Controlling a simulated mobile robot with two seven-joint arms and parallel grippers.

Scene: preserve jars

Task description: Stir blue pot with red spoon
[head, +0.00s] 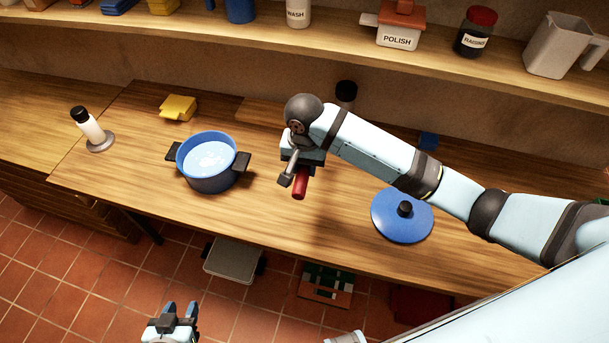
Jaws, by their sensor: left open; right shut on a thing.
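The blue pot (210,183) stands uncovered on the wooden counter, left of centre, with dark side handles and pale bubbly contents. My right gripper (295,176) is to the right of the pot, apart from it, and shut on a red rod-like thing, which looks like the red spoon (300,188). Only a short red part shows; the rest is hidden by the gripper. My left gripper (180,309) is open and empty at the bottom of the view, in front of the counter and below the pot in the picture.
A blue lid (393,228) with a black knob lies on the counter at right. A dark-capped jar (346,92) is behind my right arm. A shelf (330,55) with containers runs above.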

